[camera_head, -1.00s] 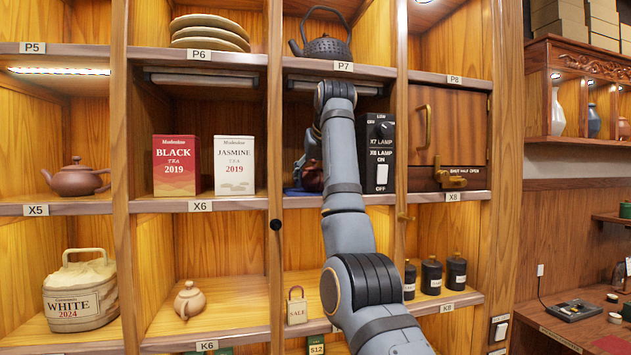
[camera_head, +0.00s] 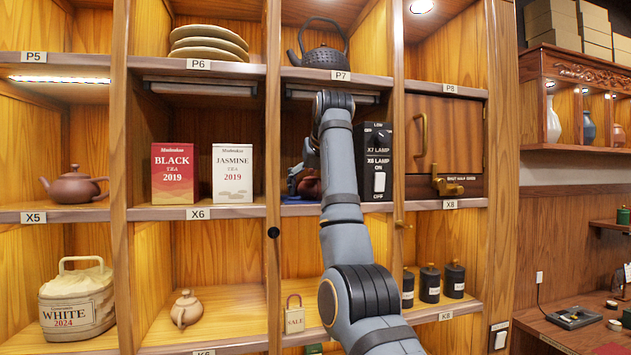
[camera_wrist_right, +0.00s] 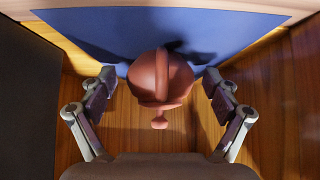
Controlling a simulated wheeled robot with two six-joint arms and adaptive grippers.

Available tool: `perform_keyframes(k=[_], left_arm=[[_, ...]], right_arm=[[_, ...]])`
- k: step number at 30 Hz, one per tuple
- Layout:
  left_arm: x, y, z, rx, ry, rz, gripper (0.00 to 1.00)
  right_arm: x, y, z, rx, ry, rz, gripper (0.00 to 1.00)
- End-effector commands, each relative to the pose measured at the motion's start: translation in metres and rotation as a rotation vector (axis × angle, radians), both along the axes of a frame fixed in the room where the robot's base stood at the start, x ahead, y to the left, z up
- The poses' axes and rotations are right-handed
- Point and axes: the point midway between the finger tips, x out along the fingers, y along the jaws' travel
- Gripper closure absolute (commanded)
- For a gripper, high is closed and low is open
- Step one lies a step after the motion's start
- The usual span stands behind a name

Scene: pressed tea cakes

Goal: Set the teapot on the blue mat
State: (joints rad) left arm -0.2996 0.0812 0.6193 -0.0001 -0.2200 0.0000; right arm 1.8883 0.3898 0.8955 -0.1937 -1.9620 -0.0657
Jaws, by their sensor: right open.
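A reddish-brown teapot (camera_wrist_right: 160,80) sits between the two spread fingers of my right gripper (camera_wrist_right: 160,92) in the right wrist view, with a visible gap on each side. The blue mat (camera_wrist_right: 100,32) lies on the wooden shelf behind it. The teapot overlaps the mat's edge in this view; I cannot tell how much of its base rests on the mat. In the head view the teapot (camera_head: 309,186) and a strip of the mat (camera_head: 292,198) show in compartment X7, largely hidden by my right arm. My left gripper is out of view.
A black lamp switch box (camera_head: 374,150) stands right of my arm in X7. Tea boxes (camera_head: 233,172) stand in X6 to the left. A dark kettle (camera_head: 322,57) sits on the shelf above. Another brown teapot (camera_head: 74,187) stands in X5. Compartment posts and side walls closely flank my right gripper.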

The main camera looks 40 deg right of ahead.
Motion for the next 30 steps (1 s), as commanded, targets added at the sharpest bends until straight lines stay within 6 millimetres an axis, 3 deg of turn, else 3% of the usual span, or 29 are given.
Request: perform_keyframes(k=[5, 9, 16, 30], left_arm=[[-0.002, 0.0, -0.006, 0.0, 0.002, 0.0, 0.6], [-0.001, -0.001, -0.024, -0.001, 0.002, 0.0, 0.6], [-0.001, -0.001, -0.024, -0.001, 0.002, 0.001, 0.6], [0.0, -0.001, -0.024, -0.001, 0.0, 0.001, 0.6]], right_arm=[[-0.02, 0.012, 0.024, 0.0, -0.007, 0.003, 0.11], [-0.038, 0.022, 0.04, 0.001, -0.005, 0.004, 0.11], [-0.066, 0.037, 0.078, 0.0, -0.002, 0.001, 0.11], [-0.074, 0.041, 0.087, 0.0, 0.0, 0.0, 0.11]])
